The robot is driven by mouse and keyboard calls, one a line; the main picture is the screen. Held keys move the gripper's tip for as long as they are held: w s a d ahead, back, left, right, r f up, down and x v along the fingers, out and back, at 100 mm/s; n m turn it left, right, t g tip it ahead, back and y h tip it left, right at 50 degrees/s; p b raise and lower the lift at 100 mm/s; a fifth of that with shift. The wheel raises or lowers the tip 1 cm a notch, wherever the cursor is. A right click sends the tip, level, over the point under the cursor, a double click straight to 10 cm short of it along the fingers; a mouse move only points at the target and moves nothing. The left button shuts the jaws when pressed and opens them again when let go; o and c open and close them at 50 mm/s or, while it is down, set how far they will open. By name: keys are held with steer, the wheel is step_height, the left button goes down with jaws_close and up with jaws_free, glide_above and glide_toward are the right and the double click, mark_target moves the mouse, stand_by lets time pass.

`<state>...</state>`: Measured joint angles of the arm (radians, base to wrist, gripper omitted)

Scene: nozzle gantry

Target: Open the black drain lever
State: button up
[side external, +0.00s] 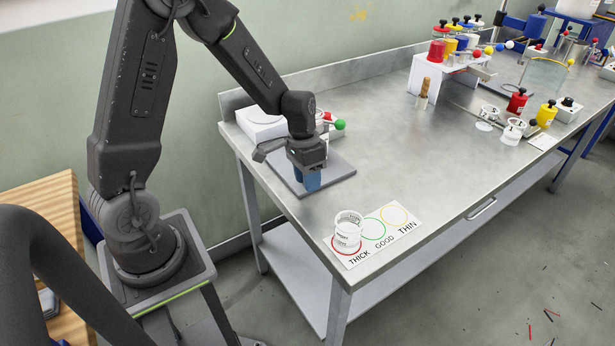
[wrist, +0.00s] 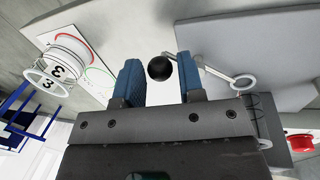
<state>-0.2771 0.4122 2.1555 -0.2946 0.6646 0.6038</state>
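A black ball (wrist: 159,68), which looks like the knob of the drain lever, shows in the wrist view between my blue fingertips. A thin metal rod (wrist: 215,73) runs from beside it toward a pale ring (wrist: 243,82). My gripper (wrist: 158,80) is open, with a finger on each side of the ball and gaps visible. I cannot tell how deep the ball sits between the fingers. In the side external view my gripper (side external: 308,182) points down above a grey plate (side external: 338,168), and the lever is hidden behind it.
A white device (side external: 262,122) with a green knob (side external: 339,125) stands behind my gripper. A white cup (side external: 347,232) sits on the THICK circle of a card (side external: 378,247) at the front. More cups, bottles and a white stand (side external: 425,75) are farther right. The mid-table is clear.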

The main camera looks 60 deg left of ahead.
steer(key=c, duration=0.6)
steer(key=shift+w, duration=0.1)
steer(key=shift+w+d+n+t, duration=0.15)
steer(key=shift+w+n, duration=0.05)
steer(key=shift+n, duration=0.6)
steer(key=shift+w+d+n+t, duration=0.15)
steer(key=shift+w+n, duration=0.05)
steer(key=shift+n, duration=0.6)
steer(key=shift+w+d+r+n+t, duration=0.15)
steer(key=shift+w+n, duration=0.1)
steer(key=shift+n, duration=0.4)
steer(key=shift+w+a+f+n+t, duration=0.1)
steer(key=shift+w+n+t, duration=0.1)
steer(key=shift+n, duration=0.45)
steer(key=o, duration=0.6)
steer(key=shift+d, duration=0.1)
